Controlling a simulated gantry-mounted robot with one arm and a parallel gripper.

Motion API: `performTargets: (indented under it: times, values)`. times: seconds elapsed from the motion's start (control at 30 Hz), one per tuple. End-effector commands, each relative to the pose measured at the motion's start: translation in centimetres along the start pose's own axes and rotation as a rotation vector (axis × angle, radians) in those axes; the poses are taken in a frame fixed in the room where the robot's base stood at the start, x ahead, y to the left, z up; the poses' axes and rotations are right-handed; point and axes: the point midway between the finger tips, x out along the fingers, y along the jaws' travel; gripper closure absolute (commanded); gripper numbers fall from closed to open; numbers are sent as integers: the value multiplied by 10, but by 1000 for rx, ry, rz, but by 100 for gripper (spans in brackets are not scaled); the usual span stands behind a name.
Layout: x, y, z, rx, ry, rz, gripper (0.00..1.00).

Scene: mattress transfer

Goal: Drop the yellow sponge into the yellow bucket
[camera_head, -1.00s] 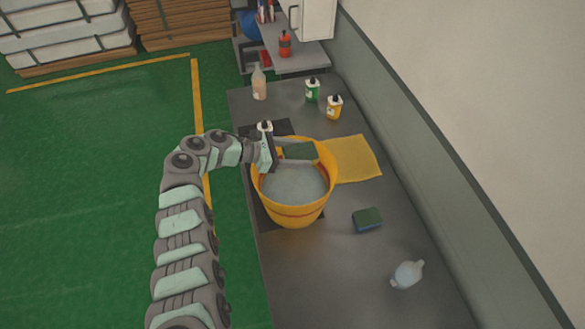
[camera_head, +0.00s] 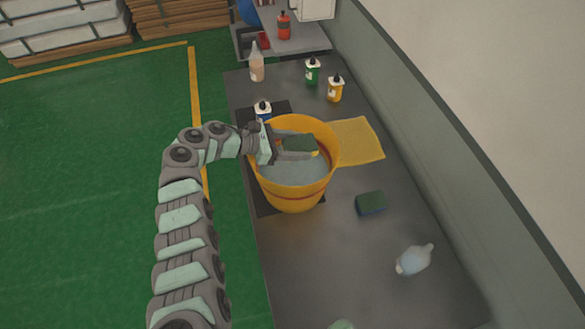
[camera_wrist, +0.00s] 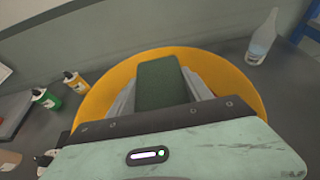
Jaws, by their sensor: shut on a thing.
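The yellow bucket (camera_head: 293,196) stands on the dark table, with greyish liquid or a pale bottom inside. My gripper (camera_head: 298,147) reaches over its rim from the left and is shut on a sponge (camera_head: 299,145). The sponge has a dark green top, and a little yellow shows at its edge. In the wrist view the sponge (camera_wrist: 161,82) sits between the fingers, over the bucket's opening, with the bucket's rim (camera_wrist: 246,90) around it. The gripper partly hides the sponge's sides.
Another green-topped sponge with a blue side (camera_head: 371,203) and a clear bottle (camera_head: 414,259) lie to the right. A yellow cloth (camera_head: 357,141) lies beside the bucket.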

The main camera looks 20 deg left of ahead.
Motion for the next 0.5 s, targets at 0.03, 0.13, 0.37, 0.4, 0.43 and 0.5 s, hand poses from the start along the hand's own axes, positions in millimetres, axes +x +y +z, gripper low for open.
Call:
performTargets:
  times: [0.03, 0.13, 0.37, 0.4, 0.43, 0.5]
  values:
    - [0, 0, 0, 0, 0, 0, 40]
    - [0, 0, 0, 0, 0, 0, 31]
    - [0, 0, 0, 0, 0, 0, 17]
    - [0, 0, 0, 0, 0, 0, 17]
    - [0, 0, 0, 0, 0, 0, 17]
    - [0, 0, 0, 0, 0, 0, 17]
